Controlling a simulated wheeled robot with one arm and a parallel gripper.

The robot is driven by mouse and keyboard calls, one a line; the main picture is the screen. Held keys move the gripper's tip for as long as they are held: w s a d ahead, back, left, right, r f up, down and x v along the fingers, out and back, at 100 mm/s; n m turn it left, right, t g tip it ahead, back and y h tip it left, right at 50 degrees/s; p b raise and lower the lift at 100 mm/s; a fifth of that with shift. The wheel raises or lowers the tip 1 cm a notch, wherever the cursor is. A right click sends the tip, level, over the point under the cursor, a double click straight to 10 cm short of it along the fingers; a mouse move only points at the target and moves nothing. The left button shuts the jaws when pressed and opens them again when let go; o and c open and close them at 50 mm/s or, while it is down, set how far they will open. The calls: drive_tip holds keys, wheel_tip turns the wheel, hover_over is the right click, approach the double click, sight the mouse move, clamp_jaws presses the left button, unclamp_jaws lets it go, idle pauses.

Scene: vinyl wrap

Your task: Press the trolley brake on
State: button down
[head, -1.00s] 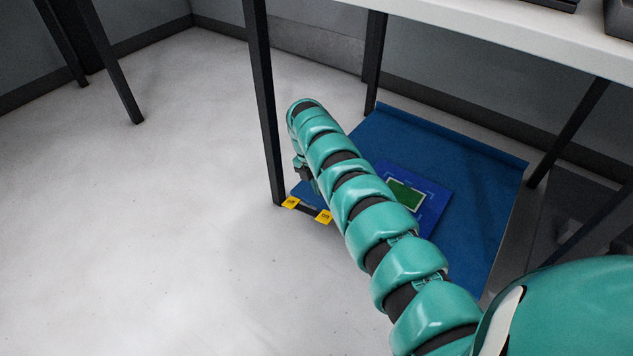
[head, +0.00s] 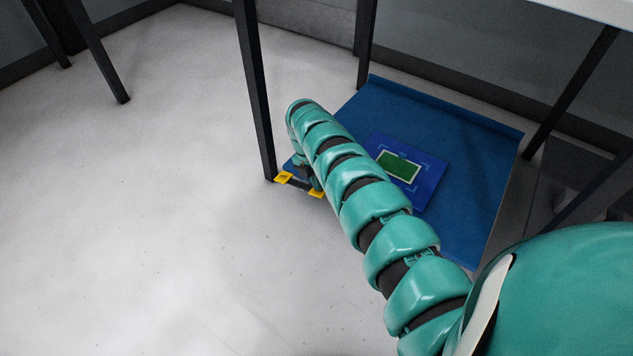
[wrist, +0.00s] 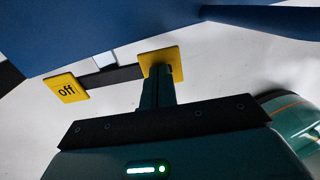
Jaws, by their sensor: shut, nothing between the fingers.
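The brake bar carries two yellow pedals at its ends, low by the trolley's dark front leg. In the wrist view the left pedal (wrist: 67,88) reads "off". The right pedal (wrist: 174,58) is partly covered by my gripper (wrist: 160,75), so its label is hidden. The fingers are shut and empty, with their tips over the right pedal; I cannot tell whether they touch it. In the head view the off pedal (head: 284,177) is clear, and the other pedal (head: 316,194) shows just below my arm, which hides most of my gripper.
A blue sheet (head: 465,150) with a blue panel and green rectangle lies under the white tabletop (head: 590,8). The pale floor (head: 130,230) to the left is clear.

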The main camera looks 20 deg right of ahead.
drive_tip(key=shift+d+r+p, duration=0.1)
drive_tip(key=shift+r+p, duration=0.05)
drive_tip(key=shift+p, duration=0.85)
drive_tip(key=shift+s+f+p, duration=0.15)
drive_tip(key=shift+f+p, duration=0.1)
drive_tip(key=shift+p, duration=0.15)
drive_tip(key=shift+s+t+y+p, duration=0.1)
drive_tip(key=shift+t+y+p, duration=0.25)
drive_tip(key=shift+p, duration=0.3)
drive_tip(key=p, duration=0.2)
drive_tip(key=t+y+p, duration=0.1)
drive_tip(key=p, duration=0.2)
drive_tip(key=shift+s+d+f, duration=0.2)
drive_tip(key=shift+s+d, duration=0.05)
drive_tip(key=shift+d, duration=0.05)
drive_tip(key=f+p, duration=0.1)
drive_tip(key=t+y+p, duration=0.1)
drive_tip(key=shift+s+d+f+t+p, duration=0.2)
drive_tip(key=shift+f+t+p, duration=0.05)
drive_tip(key=shift+f+p, duration=0.15)
drive_tip(key=shift+a+f, duration=0.1)
drive_tip(key=shift+f, duration=0.3)
drive_tip(key=shift+s+f, duration=0.15)
drive_tip(key=shift+f, duration=0.15)
drive_tip(key=shift+r, duration=0.1)
